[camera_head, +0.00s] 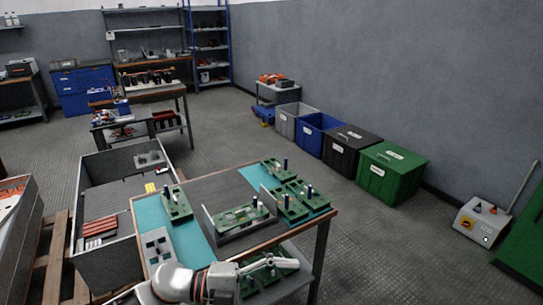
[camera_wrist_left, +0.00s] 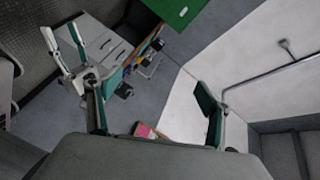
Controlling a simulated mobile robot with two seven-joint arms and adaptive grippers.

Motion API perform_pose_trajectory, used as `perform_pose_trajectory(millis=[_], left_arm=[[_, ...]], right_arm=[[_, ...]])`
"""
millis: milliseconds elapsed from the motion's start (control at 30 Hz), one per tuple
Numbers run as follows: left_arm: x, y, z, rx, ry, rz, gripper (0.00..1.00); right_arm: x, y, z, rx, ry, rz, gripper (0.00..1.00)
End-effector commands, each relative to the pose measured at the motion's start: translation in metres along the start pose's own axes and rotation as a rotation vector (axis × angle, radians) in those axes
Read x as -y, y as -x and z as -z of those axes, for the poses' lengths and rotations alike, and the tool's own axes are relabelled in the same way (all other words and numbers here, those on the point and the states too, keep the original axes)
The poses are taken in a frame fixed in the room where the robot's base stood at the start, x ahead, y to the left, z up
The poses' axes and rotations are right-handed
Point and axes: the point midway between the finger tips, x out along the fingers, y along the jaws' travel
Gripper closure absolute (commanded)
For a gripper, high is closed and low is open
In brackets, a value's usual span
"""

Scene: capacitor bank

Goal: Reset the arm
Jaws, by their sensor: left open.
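My left arm (camera_head: 195,284) reaches in from the lower left of the head view, across the front edge of the workbench. Its gripper (camera_head: 278,266) points right, at the table's near edge by some green boards; its finger gap is hard to make out there. In the left wrist view the left gripper (camera_wrist_left: 155,90) is open, with teal-padded fingers spread wide and nothing between them. My right gripper is not in view.
The workbench (camera_head: 205,187) holds green circuit boards with dark posts, and one board (camera_head: 242,217) sits in a grey fixture. A grey crate (camera_head: 112,260) stands left. Several bins, including a green one (camera_head: 392,172), line the wall. Floor between bench and bins is clear.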

Motion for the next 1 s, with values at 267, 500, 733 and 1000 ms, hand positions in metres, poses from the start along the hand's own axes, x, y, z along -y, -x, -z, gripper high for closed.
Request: perform_pose_trajectory(millis=[267,500,733,1000], left_arm=[[0.019,0.019,-0.020,0.234,0.296,0.492,0.20],[-0.047,0.092,-0.062,0.583,0.638,0.754,0.20],[-0.177,0.170,-0.061,0.944,0.999,0.833,0.20],[-0.276,0.214,-0.025,1.164,1.246,0.804,0.20]], right_arm=[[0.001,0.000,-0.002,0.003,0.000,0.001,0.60],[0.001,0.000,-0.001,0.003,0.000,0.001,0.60],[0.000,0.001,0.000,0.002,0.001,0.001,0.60],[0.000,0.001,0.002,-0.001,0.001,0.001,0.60]])
